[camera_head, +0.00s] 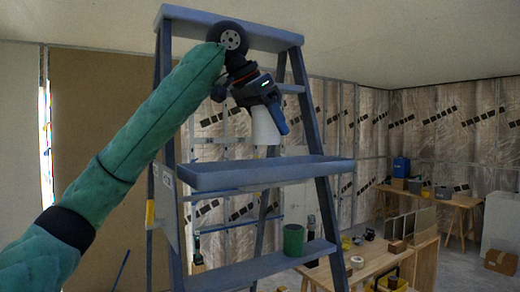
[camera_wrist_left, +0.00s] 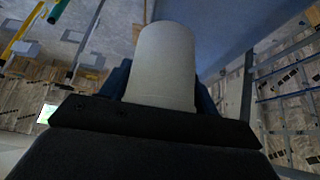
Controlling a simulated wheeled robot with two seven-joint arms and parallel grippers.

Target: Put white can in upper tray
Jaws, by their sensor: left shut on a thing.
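The white can (camera_head: 266,126) is held in my left gripper (camera_head: 272,108), which is shut on it. In the head view the can hangs in the air above the upper tray (camera_head: 265,172) of the blue ladder, with a gap below it. The can (camera_wrist_left: 164,65) fills the middle of the left wrist view, between the fingers of my left gripper (camera_wrist_left: 165,92). My left arm reaches in from the left, in front of the ladder's left rail. My right gripper is in neither view.
A green can (camera_head: 293,240) stands on the lower step (camera_head: 250,272) of the ladder. The ladder's top (camera_head: 235,27) and side rails (camera_head: 318,125) surround the gripper. A wooden workbench (camera_head: 370,258) with tools stands behind at right. The upper tray looks empty.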

